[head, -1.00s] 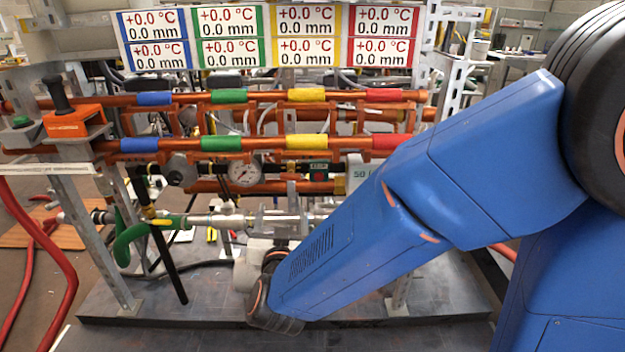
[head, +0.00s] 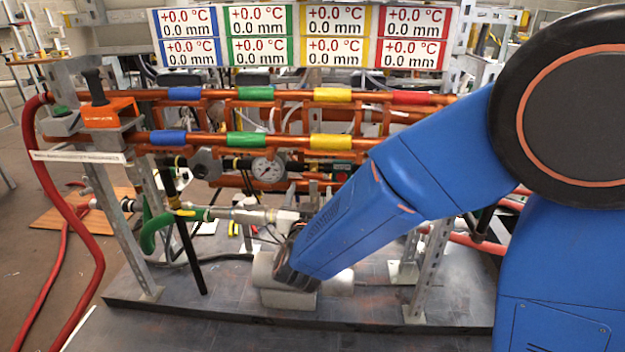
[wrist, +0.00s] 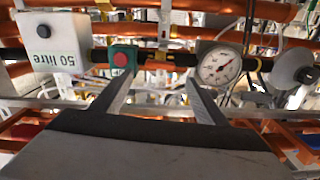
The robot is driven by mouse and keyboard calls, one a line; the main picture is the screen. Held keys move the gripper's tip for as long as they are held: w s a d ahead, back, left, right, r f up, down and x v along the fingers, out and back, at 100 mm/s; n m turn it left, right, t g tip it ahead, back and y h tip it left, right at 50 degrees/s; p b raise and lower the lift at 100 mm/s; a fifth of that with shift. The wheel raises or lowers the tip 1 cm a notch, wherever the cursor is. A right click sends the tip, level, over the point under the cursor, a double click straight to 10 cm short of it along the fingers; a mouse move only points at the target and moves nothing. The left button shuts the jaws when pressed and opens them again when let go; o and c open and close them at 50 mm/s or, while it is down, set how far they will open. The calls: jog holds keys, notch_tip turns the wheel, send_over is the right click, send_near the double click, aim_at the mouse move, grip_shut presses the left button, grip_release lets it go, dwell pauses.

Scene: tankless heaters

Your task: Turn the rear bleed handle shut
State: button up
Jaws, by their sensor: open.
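My gripper (wrist: 160,82) is open in the wrist view, with nothing between its fingers. Its fingertips point toward a dark pipe that carries a green block with a red button (wrist: 122,58) and a round gauge (wrist: 219,67). In the head view my arm hides the fingers. A green curved handle (head: 150,232) and a long black lever (head: 187,245) with a yellow part stand at the left of the lower pipework, apart from my arm. A grey round knob (head: 206,164) sits beside the gauge (head: 267,169). I cannot tell which is the rear bleed handle.
Copper pipes with coloured bands (head: 255,93) cross the rig below the display panels (head: 300,36). A white box marked 50 litre (wrist: 50,45) is at left in the wrist view. Metal posts (head: 430,270) and a red hose (head: 95,235) flank the dark base plate (head: 215,300).

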aim_at(313, 176)
jog(key=w, duration=0.7)
jog(key=shift+w+d, duration=0.15)
jog(key=shift+w, duration=0.05)
jog(key=c, duration=1.1)
